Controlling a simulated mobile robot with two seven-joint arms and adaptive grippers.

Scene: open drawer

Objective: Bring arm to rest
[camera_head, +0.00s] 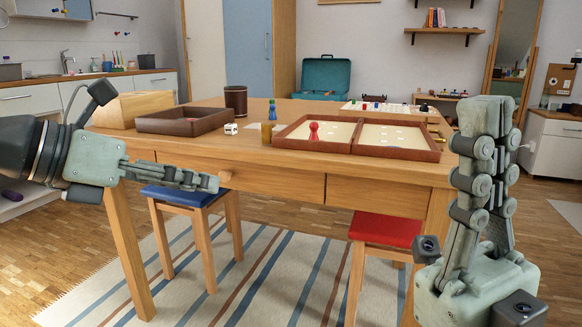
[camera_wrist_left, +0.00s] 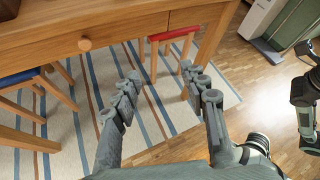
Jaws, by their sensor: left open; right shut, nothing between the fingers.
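My left gripper (camera_head: 212,183) reaches in from the left, in front of the table's drawer front (camera_head: 270,184). In the left wrist view its two fingers (camera_wrist_left: 160,75) are spread apart with nothing between them. The drawer front looks flush with the table and its round wooden knob (camera_head: 225,176) is just beyond the fingertips in the head view. In the left wrist view the knob (camera_wrist_left: 85,44) is clear of the fingers, to their left. My right gripper (camera_head: 490,103) points upward at the right, shut and empty, in front of the table's right end.
The wooden table (camera_head: 400,168) holds a game box (camera_head: 440,152) with a red pawn (camera_head: 313,131), a dark tray (camera_head: 183,122), a die (camera_head: 231,129) and a cup (camera_head: 236,101). A blue stool (camera_head: 180,194) and a red stool (camera_head: 385,229) stand below, on a striped rug (camera_head: 250,280).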

